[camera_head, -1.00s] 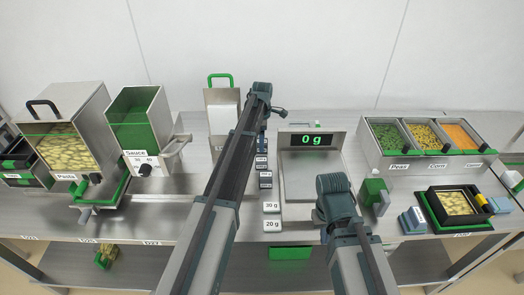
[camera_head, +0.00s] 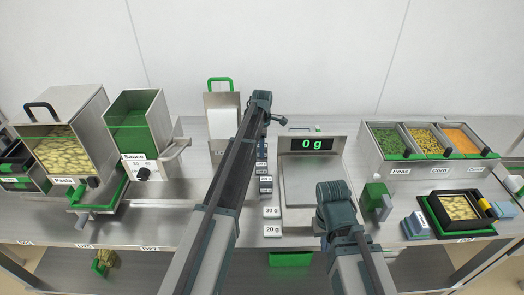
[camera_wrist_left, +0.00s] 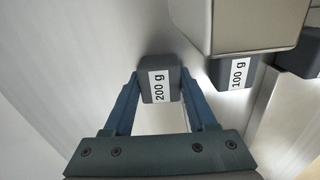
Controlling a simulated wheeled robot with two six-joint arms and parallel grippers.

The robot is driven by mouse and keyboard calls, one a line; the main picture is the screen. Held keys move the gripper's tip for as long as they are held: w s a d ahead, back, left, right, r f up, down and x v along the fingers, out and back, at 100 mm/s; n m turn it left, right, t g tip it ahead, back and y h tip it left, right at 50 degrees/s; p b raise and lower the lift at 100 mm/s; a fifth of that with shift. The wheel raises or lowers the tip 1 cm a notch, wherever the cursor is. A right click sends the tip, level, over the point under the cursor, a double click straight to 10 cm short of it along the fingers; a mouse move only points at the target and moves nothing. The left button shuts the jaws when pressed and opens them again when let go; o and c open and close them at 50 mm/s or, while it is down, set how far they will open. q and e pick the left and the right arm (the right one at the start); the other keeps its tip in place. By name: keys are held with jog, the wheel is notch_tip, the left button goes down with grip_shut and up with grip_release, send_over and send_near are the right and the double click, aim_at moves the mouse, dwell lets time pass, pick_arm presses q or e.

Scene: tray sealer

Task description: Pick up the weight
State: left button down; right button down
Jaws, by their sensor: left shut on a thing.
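The dark weight labelled 200 g (camera_wrist_left: 160,82) is between the two blue fingers of my left gripper (camera_wrist_left: 159,88) in the left wrist view. The gripper is shut on it; I cannot tell whether the weight is clear of the surface. In the head view my left arm reaches up past the left side of the scale, and its fingers and this weight are hidden. Another dark weight labelled 100 g (camera_wrist_left: 238,74) is to the right in the wrist view, partly covered by a metal block. My right arm's end is in front of the scale, its fingers not visible.
The scale (camera_head: 311,182) reads 0 g. Light blocks labelled 30 g (camera_head: 271,212) and 20 g (camera_head: 272,230) lie at its left. Pasta (camera_head: 55,150) and sauce (camera_head: 135,125) dispensers stand left. Vegetable bins (camera_head: 392,140) and a filled tray (camera_head: 428,205) are on the right.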

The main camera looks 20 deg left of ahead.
pick_arm(q)
jog(key=shift+r, duration=0.1)
notch_tip(320, 180, up, 10)
jog(key=p, duration=1)
